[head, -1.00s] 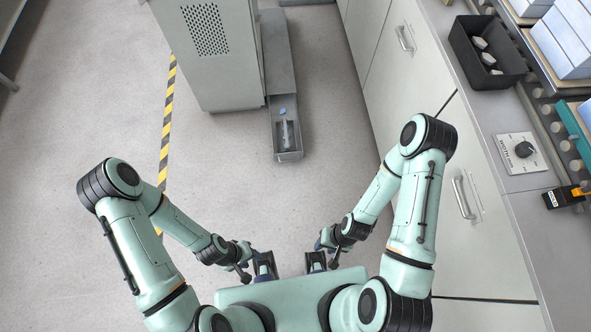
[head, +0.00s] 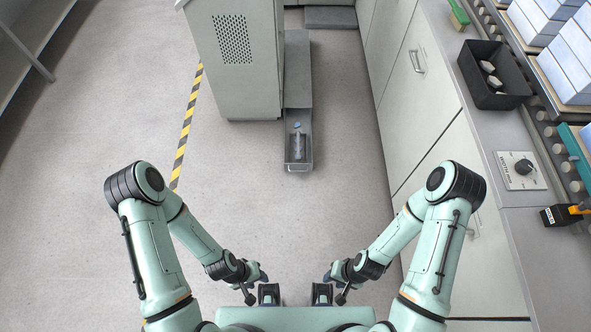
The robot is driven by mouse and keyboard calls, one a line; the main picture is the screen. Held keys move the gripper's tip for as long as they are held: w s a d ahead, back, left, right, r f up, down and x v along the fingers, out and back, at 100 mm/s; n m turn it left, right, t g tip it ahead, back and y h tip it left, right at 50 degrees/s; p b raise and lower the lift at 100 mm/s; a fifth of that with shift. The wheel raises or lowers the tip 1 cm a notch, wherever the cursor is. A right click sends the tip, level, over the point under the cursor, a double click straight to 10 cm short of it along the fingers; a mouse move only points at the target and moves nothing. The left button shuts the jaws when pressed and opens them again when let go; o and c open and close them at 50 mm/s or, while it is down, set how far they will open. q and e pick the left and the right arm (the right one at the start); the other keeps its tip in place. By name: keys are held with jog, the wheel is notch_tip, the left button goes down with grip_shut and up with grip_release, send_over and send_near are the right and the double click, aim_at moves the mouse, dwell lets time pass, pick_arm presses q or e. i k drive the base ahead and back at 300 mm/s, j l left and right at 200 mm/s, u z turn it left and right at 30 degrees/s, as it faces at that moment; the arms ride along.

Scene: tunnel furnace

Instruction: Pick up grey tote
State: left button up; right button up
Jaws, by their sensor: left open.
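A long, narrow grey tote (head: 299,168) sits on the floor in the head view, at the foot of a grey cabinet. A small blue item (head: 297,125) and a grey metallic piece (head: 299,145) lie in its near end. My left gripper (head: 269,292) is open, low in the view, nearer to me than the tote and slightly left of it. My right gripper (head: 321,292) is at about the same height, slightly right of the tote. Its fingertips are too small to tell whether they are open. Both grippers are clear of the tote.
The grey cabinet (head: 235,70) stands behind and left of the tote. A yellow-black floor stripe (head: 188,120) lies left. Floor before the tote is clear.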

aim_at(304, 153)
jog(key=i+j+z, duration=0.1)
jog(key=i+j, duration=0.75)
jog(key=i, duration=0.15)
jog(key=i+j, duration=0.9)
jog(key=i+l+z, duration=0.05)
jog(key=i, duration=0.05)
